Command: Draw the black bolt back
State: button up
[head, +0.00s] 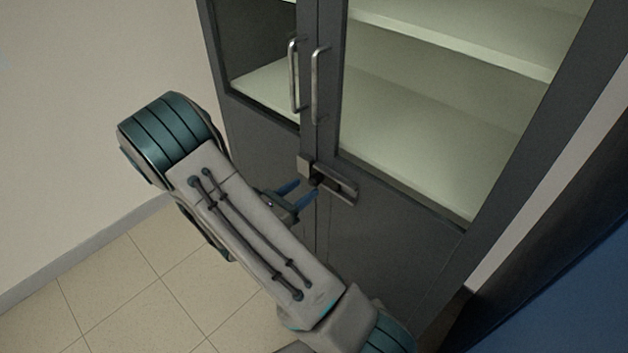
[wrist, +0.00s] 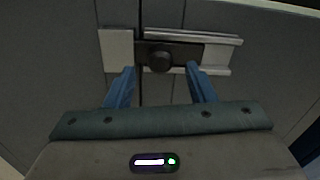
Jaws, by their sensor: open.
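In the head view my gripper (head: 304,192) is just left of the bolt (head: 317,180), close to the doors.
The grey cabinet has a left door (head: 262,112) and a right door (head: 390,215) with glass panes, both closed. Two vertical metal handles (head: 293,75) (head: 318,85) stand out above the bolt. A wall is at left, with free tiled floor (head: 120,285) below.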

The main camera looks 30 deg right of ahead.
aim_at(310, 184)
jog(key=x, duration=0.4)
jog(key=shift+w+d, duration=0.15)
jog(key=shift+d, duration=0.25)
